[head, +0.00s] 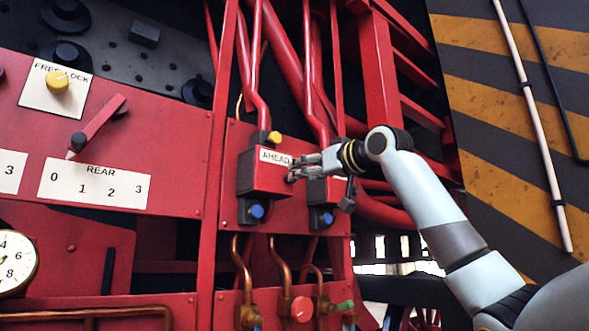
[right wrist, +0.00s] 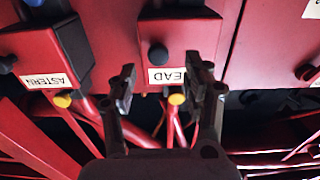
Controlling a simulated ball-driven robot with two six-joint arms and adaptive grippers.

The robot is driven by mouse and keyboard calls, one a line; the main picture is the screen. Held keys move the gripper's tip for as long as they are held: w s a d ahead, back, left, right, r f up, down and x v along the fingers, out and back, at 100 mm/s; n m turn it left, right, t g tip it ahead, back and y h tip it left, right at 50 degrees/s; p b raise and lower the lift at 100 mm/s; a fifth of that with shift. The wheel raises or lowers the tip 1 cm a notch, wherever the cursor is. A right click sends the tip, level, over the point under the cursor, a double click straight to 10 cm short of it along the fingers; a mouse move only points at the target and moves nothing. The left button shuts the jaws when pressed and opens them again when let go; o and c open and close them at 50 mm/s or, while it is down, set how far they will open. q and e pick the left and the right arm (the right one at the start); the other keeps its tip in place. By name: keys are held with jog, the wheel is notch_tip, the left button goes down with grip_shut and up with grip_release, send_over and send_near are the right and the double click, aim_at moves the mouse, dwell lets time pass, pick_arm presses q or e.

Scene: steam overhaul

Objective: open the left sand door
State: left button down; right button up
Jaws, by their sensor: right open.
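A red-fronted box (head: 262,178) labelled AHEAD is on the red panel, with a yellow knob (head: 274,137) above and a blue knob below. I take it as the left sand door, though no label says so. Its front looks closed. In the right wrist view, upside down, the same box (right wrist: 190,37) shows a dark round knob (right wrist: 157,54). My right gripper (head: 292,171) is at the box's right side; its fingers are open. In the wrist view the gripper (right wrist: 168,88) has the label and yellow knob (right wrist: 177,99) between its fingers; contact cannot be told. My left gripper is out of view.
A second box labelled ASTERN (right wrist: 45,55) is beside it, partly hidden by my gripper in the head view. Red pipes (head: 258,70) run above and copper pipes (head: 240,265) below. A lever (head: 98,127) and a gauge (head: 14,262) are on the left.

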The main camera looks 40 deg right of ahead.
aim_at(279, 170)
jog(key=w+p, duration=0.1)
jog(key=w, duration=0.3)
jog(key=shift+w, duration=0.1)
grip_shut()
dwell(0.3)
